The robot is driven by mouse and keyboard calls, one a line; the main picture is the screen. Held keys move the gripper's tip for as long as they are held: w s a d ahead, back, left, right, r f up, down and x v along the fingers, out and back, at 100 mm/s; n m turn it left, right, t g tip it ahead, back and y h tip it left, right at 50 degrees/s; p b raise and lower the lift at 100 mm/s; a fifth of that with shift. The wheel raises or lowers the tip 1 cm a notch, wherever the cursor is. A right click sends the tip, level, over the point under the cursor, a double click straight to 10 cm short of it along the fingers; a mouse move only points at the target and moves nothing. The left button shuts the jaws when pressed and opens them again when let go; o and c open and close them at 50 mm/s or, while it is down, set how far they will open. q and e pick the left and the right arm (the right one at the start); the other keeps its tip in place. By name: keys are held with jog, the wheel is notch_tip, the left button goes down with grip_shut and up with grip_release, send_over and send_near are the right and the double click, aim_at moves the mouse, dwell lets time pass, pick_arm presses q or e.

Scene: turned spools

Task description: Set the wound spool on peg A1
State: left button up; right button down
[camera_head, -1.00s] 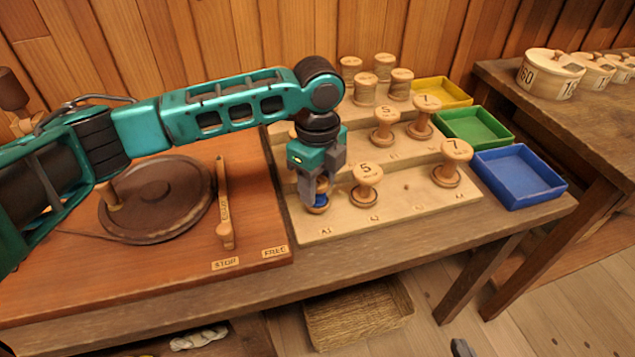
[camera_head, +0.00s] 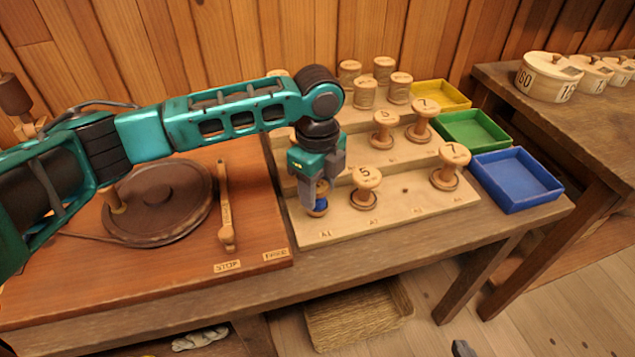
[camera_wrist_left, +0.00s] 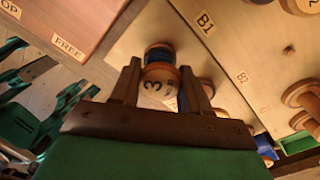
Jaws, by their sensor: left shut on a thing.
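The wound spool (camera_head: 321,204), with blue thread, is between the fingers of my left gripper (camera_head: 314,198) at the front left of the pegboard, just behind the A1 label (camera_head: 326,233). My left gripper is shut on it. In the left wrist view the spool (camera_wrist_left: 158,78) shows its pale top end marked 3, with blue thread below the rim. Peg A1 is hidden under the spool and fingers, so I cannot tell whether the spool is fully seated. A small dark tip (camera_head: 462,348) at the bottom edge may be my right gripper; its jaws cannot be made out.
The stepped pegboard (camera_head: 400,218) holds other spools, marked 5 (camera_head: 366,178) and 7 (camera_head: 450,160) in the front row. Yellow, green (camera_head: 475,128) and blue (camera_head: 517,178) trays stand right of it. A winding wheel (camera_head: 160,205) and lever (camera_head: 226,210) are at left.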

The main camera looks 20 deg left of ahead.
dwell(0.8)
pick_arm(q)
jog(key=shift+p, duration=0.75)
jog(key=shift+f, duration=0.65)
jog(key=o, duration=0.8)
jog(key=shift+c, duration=0.2)
